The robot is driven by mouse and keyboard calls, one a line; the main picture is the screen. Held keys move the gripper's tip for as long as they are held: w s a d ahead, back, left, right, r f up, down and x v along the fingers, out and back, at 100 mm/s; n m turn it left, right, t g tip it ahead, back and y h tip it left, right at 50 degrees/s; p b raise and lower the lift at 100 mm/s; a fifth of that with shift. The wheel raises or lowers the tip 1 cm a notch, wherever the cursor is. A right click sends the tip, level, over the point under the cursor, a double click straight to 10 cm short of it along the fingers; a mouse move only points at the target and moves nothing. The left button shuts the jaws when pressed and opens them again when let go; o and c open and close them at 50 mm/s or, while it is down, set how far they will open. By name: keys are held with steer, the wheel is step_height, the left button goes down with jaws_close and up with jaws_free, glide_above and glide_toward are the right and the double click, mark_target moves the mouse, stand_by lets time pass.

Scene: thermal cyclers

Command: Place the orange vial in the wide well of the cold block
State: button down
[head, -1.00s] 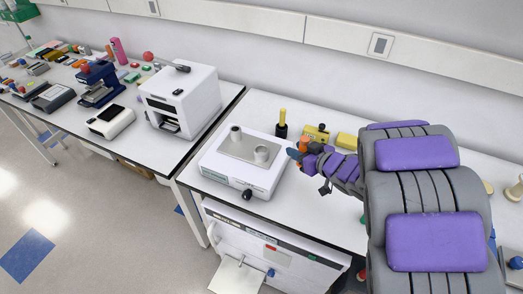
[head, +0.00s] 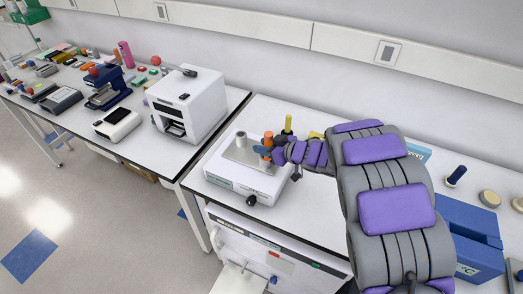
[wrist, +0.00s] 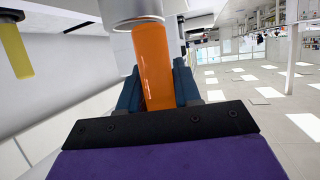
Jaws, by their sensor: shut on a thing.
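The orange vial (head: 268,138) stands about upright in my gripper (head: 263,151), over the metal top of the white cold block (head: 228,178). The narrow well (head: 241,138) rises clear to its left. The wide well is mostly hidden behind the fingers in the head view. In the wrist view, which looks upside down, my gripper's blue fingers are shut on the orange vial (wrist: 155,60). The vial's far end meets a wide metal ring (wrist: 138,20), apparently the wide well. I cannot tell how far inside the ring it is.
A yellow-topped black post (head: 288,125) stands just behind the cold block. A white machine (head: 190,103) is on the left bench, past a gap. A blue box (head: 468,235) lies at the right. The bench left of the block is clear.

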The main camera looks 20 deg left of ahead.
steer(key=shift+w+a+f, duration=0.1)
steer(key=shift+w+a, duration=0.55)
steer(key=shift+w, duration=0.25)
steer(key=shift+f+b, duration=0.85)
steer(key=shift+f, duration=1)
steer(key=shift+r, duration=0.1)
steer(key=c, duration=0.8)
jaws_free()
steer(key=p+v, duration=0.2)
steer(key=v, duration=1)
steer(key=shift+p, duration=0.4)
